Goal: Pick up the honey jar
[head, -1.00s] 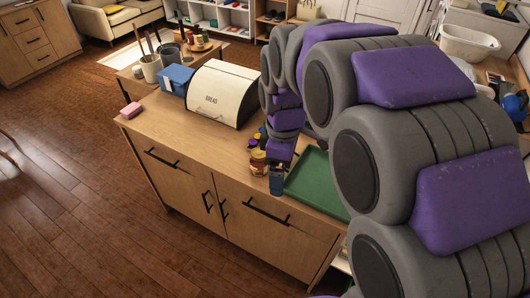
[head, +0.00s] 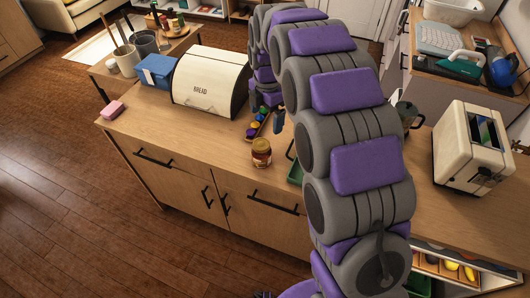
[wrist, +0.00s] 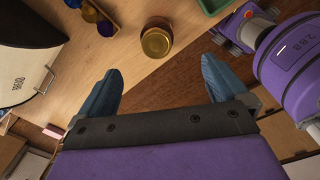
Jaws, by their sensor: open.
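The honey jar (head: 261,152), amber with a light label and a gold lid, stands upright on the wooden counter near its front edge. In the wrist view the jar (wrist: 156,42) shows from above, lid towards me, just beyond the fingertips and roughly centred between them. My gripper (head: 266,110) appears behind and above the jar in the head view, partly hidden by my arm. In the wrist view its two blue fingers (wrist: 160,67) are spread wide with nothing between them. The jar is apart from both fingers.
A small tray of coloured round items (head: 253,130) lies just behind the jar. The bread box (head: 209,82), blue box (head: 156,71) and pink sponge (head: 112,109) stand to the left. A green tray (wrist: 214,5) is close on the right. Counter left of the jar is clear.

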